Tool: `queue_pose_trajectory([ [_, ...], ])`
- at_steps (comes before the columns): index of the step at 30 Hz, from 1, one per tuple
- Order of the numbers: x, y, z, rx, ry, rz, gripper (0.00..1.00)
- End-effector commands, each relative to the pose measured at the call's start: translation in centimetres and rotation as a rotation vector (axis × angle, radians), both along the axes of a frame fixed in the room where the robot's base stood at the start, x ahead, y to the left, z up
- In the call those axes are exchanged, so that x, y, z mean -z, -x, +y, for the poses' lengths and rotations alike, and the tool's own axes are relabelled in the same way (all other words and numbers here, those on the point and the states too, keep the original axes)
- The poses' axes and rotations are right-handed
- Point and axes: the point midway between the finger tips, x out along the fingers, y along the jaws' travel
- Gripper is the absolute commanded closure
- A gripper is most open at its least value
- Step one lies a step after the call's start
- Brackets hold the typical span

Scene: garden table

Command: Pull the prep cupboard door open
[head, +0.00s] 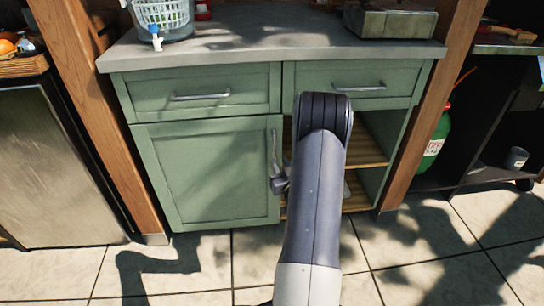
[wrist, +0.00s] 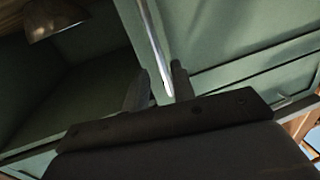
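The prep cupboard's green door (head: 205,172) is at the lower left of the cupboard and looks shut in the head view. Its upright metal handle (head: 274,148) is near the door's right edge. In the wrist view the handle (wrist: 153,40) runs down between my two fingers. My gripper (wrist: 160,68) is open there, with a finger on each side of the handle's end and a gap left around the bar. In the head view my gripper (head: 279,181) shows only in part at the handle's lower end, with my arm hiding what lies right of it.
Open slatted shelves (head: 362,153) lie to the right. The grey countertop (head: 265,38) holds a white basket (head: 163,14) and a box (head: 390,20). Wooden posts (head: 97,110) flank the cupboard. The tiled floor in front is clear.

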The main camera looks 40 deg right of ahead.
Motion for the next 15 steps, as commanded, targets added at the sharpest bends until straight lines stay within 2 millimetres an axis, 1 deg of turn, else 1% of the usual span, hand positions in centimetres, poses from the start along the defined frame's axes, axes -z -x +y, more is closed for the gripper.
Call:
queue_pose_trajectory([
  [1, 0.0, -1.1, -0.3, -0.003, 0.002, -0.003, 0.75],
  [6, 0.1, -3.8, -1.3, -0.001, 0.001, -0.002, 0.75],
  [10, 0.1, -5.0, -1.8, 0.000, -0.001, -0.001, 0.75],
  [15, 0.0, -5.8, -2.1, 0.000, -0.001, 0.000, 0.75],
])
